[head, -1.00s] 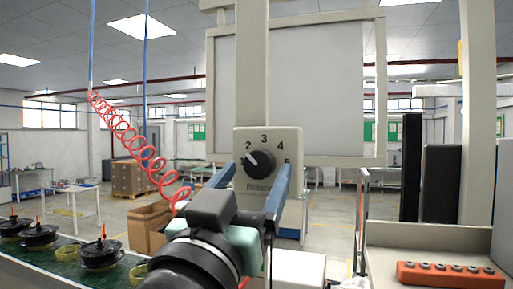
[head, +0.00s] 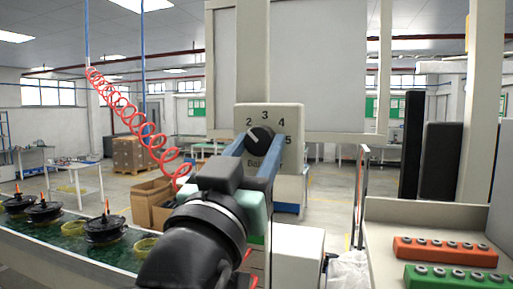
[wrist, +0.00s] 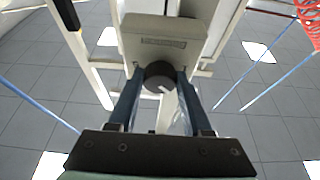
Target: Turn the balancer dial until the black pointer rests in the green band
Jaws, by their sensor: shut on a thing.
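The balancer dial (head: 260,139) is a round black knob with a white mark, on a pale panel (head: 293,125) numbered up to 5. The mark points up and left, near the 2. My gripper (head: 257,148) is shut on the dial, with one blue finger on each side of it. The wrist view shows the dial (wrist: 159,76) between both fingertips. The fingers cover the lower part of the panel and its lettering. I can make out no black pointer or green band in these frames.
A pale post and a large blank board (head: 330,65) stand behind the panel. A red coiled hose (head: 135,125) hangs to the left. A conveyor with black hub motors (head: 105,228) runs at lower left. Orange (head: 445,251) and green (head: 455,277) blocks with holes lie on the bench at right.

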